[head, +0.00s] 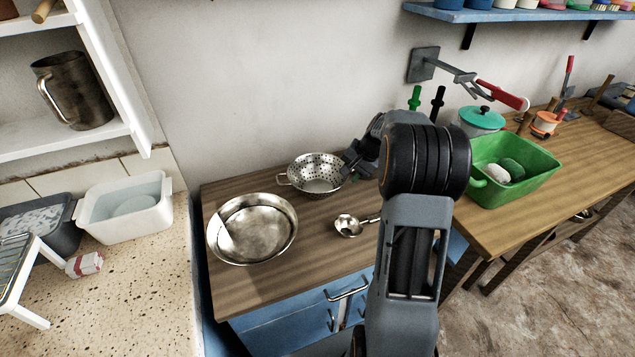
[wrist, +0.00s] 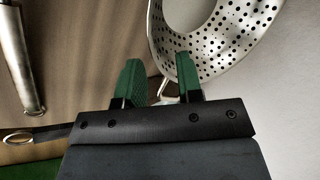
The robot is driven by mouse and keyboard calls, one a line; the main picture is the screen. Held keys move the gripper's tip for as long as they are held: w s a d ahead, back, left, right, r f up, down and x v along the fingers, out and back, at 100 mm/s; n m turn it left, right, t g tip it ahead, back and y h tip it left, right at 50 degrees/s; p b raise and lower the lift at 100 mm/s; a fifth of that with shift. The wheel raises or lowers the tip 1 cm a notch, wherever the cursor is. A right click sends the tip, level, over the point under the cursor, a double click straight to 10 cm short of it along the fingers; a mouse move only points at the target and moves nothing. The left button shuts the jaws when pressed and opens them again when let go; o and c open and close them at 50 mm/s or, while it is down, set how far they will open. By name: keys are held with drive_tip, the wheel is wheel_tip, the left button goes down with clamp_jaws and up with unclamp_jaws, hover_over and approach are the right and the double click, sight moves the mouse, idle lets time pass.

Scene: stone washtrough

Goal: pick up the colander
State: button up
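The colander (head: 318,172) is a shiny metal bowl with many holes and loop handles. It sits upright on the wooden counter against the back wall. In the wrist view part of it (wrist: 235,45) fills the upper right. My gripper (head: 352,165) is at the colander's right side in the head view, partly hidden by my arm. In the wrist view my gripper (wrist: 160,75) has two green fingers standing apart. The right finger overlaps the colander's rim, and a thin bright piece, perhaps its handle, shows between the fingers. I cannot tell whether they touch it.
A wide metal pan (head: 253,230) stands left of the colander, and a ladle (head: 349,226) lies in front. A green tub (head: 530,180) and a teal-lidded pot (head: 482,119) are to the right. A white shelf (head: 65,145) rises at left.

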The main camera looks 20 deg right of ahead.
drive_tip(key=shift+x, duration=3.2)
drive_tip(key=shift+s, duration=0.1)
clamp_jaws()
